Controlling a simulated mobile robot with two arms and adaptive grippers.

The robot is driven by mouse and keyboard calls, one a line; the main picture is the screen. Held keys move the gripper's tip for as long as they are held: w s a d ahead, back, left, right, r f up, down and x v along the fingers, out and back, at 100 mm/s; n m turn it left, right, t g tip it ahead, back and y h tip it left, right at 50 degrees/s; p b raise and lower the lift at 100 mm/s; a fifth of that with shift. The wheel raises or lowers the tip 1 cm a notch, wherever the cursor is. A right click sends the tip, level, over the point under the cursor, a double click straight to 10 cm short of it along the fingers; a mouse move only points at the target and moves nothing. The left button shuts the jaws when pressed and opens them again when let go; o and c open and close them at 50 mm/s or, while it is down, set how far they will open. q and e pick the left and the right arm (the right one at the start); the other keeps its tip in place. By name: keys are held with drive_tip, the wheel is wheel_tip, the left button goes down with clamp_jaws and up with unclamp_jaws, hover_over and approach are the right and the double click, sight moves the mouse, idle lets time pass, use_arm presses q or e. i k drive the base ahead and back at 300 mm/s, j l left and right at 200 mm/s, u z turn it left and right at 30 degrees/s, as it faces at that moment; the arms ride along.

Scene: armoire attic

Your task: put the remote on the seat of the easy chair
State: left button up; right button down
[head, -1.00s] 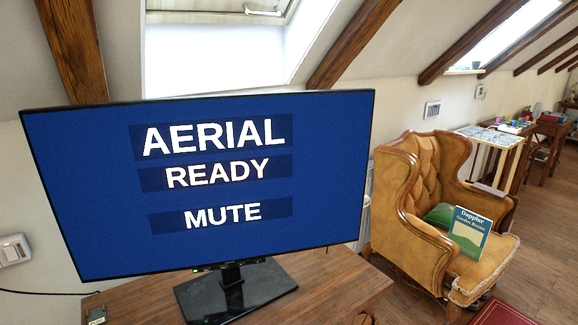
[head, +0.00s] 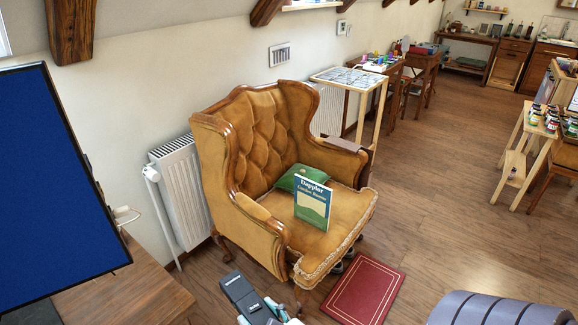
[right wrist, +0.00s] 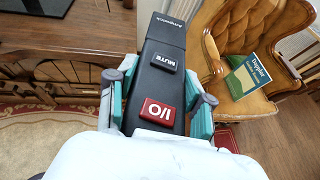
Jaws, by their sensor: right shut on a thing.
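The remote (head: 240,293) is a long dark bar at the bottom of the head view. In the right wrist view the remote (right wrist: 163,88) shows a MUTE button and a red I/O button. My right gripper (head: 266,306) is shut on it, with a teal-padded finger on each side in the right wrist view (right wrist: 158,97). The tan tufted easy chair (head: 262,207) stands beyond the gripper. Its seat (head: 340,212) holds a green cushion (head: 303,177) and an upright Dappler book (head: 312,203). The front part of the seat is bare. My left gripper is out of view.
A television (head: 60,180) stands on a wooden table (head: 125,290) at the left. A white radiator (head: 178,195) is beside the chair. A red book or mat (head: 364,290) lies on the floor before the chair. A grey-blue rounded thing (head: 500,310) is at bottom right.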

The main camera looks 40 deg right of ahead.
sight(341, 199)
drive_tip(key=l+u, duration=0.25)
drive_tip(key=l, duration=2.6)
drive_tip(key=i, duration=0.1)
